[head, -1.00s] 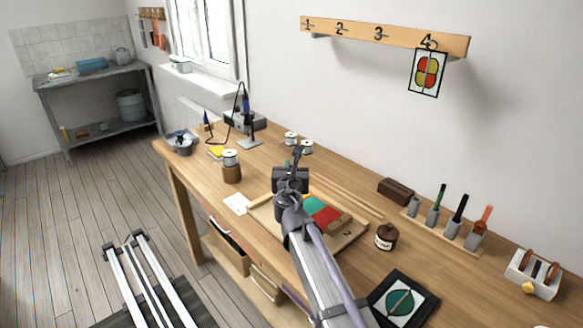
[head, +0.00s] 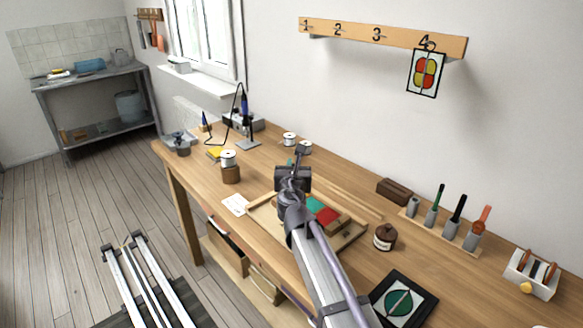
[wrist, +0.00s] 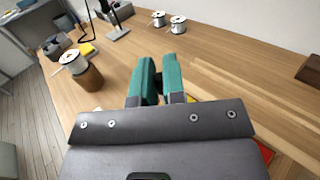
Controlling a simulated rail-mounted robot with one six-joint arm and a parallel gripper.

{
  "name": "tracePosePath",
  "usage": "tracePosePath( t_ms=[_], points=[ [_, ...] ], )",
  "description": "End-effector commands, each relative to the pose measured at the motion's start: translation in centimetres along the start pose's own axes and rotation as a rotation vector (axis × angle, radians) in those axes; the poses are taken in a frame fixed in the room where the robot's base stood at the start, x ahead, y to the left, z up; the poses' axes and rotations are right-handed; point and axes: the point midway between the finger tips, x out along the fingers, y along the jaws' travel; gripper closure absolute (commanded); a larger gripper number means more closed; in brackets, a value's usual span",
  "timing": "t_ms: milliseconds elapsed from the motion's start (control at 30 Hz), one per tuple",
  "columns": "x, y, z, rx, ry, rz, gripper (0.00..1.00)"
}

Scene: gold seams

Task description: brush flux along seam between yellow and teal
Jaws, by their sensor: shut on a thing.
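My gripper (wrist: 159,80) points away from the wrist camera with its two teal fingers close together. It is shut on a slim tool, presumably the flux brush, which the fingers and wrist hide. In the head view my gripper is mostly hidden behind my wrist, over the wooden work tray (head: 352,238). On the tray a teal glass piece (head: 314,204) lies beside a red piece (head: 327,215). A sliver of yellow (wrist: 193,98) shows beside the fingers in the wrist view. The seam between yellow and teal is hidden. A brown flux jar (head: 384,238) stands right of the tray.
A tool rack (head: 440,232) at right holds green, black and orange handles; its leftmost holder looks empty. A solder spool (head: 229,158) on a wooden stand, a white card (head: 235,204) and a framed pattern (head: 404,300) surround the tray. Wooden strips lie behind it.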

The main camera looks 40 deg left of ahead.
Motion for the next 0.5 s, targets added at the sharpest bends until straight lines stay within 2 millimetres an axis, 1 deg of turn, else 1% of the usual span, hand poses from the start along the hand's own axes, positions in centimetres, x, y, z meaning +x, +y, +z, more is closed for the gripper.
tracePosePath(
  t_ms=[300,500],
  points=[
    [0.71,-0.66,-0.13,0.0,0.0,0.001,1.0],
    [0.84,-0.84,-0.1,0.0,0.0,0.001,1.0]
  ],
)
